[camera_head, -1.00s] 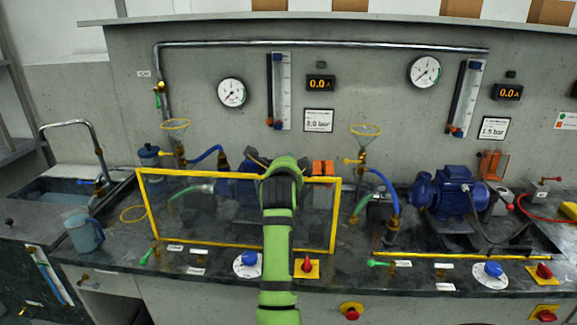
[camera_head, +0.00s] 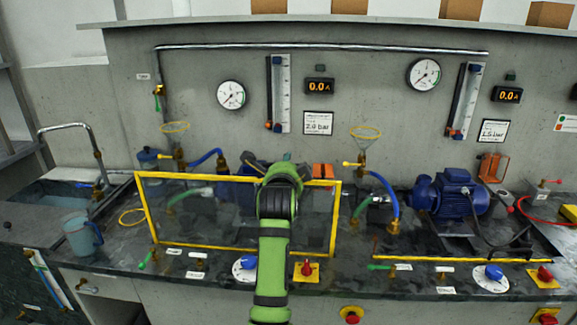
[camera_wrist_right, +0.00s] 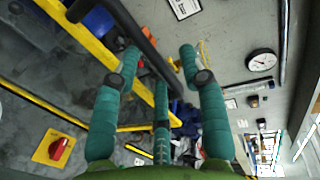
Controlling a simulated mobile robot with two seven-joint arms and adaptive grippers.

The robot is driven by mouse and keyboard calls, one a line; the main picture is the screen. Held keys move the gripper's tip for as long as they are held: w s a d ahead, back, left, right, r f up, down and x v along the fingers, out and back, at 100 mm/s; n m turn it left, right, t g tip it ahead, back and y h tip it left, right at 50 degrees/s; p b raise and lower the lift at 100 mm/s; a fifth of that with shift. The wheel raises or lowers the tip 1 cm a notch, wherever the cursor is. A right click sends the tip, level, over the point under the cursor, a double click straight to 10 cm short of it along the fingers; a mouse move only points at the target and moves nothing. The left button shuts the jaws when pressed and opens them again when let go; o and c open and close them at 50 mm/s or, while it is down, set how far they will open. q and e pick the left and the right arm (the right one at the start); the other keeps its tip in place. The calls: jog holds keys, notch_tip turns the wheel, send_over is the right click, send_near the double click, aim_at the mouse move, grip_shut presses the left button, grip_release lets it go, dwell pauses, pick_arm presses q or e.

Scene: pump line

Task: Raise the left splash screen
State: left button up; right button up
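The left splash screen (camera_head: 190,246) is a clear pane in a yellow frame. It stands upright on the bench in front of the left blue pump, which is partly hidden behind it. My right arm crosses in front of the pane, and its green wrist hides part of the frame's top edge. In the right wrist view my right gripper (camera_wrist_right: 155,70) has its teal fingers spread. A dark bar (camera_wrist_right: 125,35) beside the yellow frame edge (camera_wrist_right: 80,35) passes between the fingers; contact cannot be told. My left gripper is not in view.
A red knob (camera_head: 306,268) and a blue knob (camera_head: 245,263) sit on the bench front below the screen. A jug (camera_head: 82,234) stands at the left. The right blue pump (camera_head: 450,195) has a yellow bar (camera_head: 470,259) low in front. Gauges and flow tubes line the back wall.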

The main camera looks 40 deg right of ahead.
jog(key=shift+v, duration=2.4)
